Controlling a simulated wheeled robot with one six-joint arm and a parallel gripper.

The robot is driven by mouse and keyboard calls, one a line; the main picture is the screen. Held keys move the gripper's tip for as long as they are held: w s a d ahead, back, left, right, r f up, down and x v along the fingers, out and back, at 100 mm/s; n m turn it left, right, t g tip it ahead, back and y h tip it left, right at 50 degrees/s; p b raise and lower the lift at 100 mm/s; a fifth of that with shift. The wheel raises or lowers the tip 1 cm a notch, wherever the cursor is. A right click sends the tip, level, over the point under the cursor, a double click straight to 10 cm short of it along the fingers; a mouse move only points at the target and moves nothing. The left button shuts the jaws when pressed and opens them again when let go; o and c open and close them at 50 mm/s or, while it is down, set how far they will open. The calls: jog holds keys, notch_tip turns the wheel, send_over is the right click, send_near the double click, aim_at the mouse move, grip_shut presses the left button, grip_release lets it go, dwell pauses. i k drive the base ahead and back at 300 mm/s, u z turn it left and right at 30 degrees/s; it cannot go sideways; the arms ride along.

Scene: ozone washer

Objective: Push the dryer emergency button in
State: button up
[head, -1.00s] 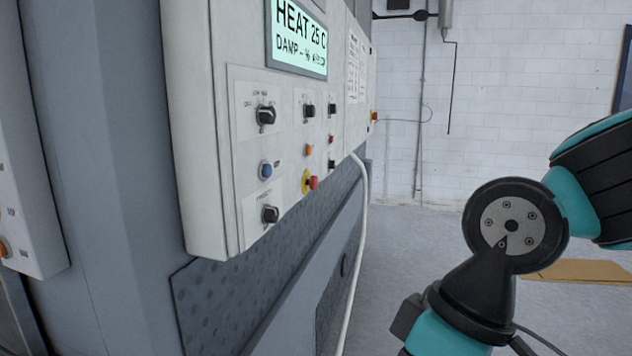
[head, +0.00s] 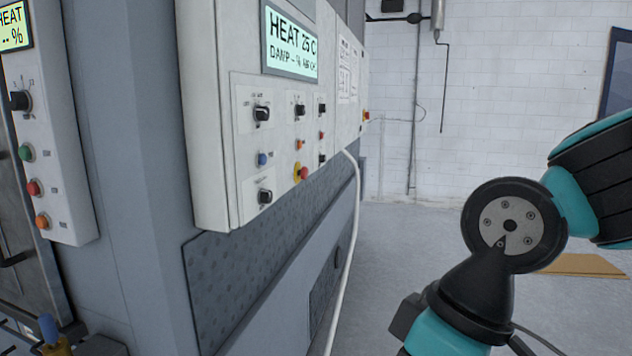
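A control box (head: 215,150) with a HEAT display (head: 290,45) is fixed to the grey machine left of centre in the head view. A red mushroom button on a yellow surround (head: 302,173) sits low on its panel, right of a blue button (head: 262,159). Whether it is pressed in cannot be told. My teal and black arm fills the right side, apart from the panel. My gripper is not in view.
A second control box (head: 60,150) with green, red and orange buttons is at the left. A white hose (head: 345,260) hangs below the panel. Open grey floor lies beyond it, with a cardboard sheet (head: 580,265) at right.

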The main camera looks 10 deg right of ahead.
aim_at(303, 172)
jog(key=z, duration=0.5)
jog(key=i, duration=1.1)
jog(key=u, duration=0.15)
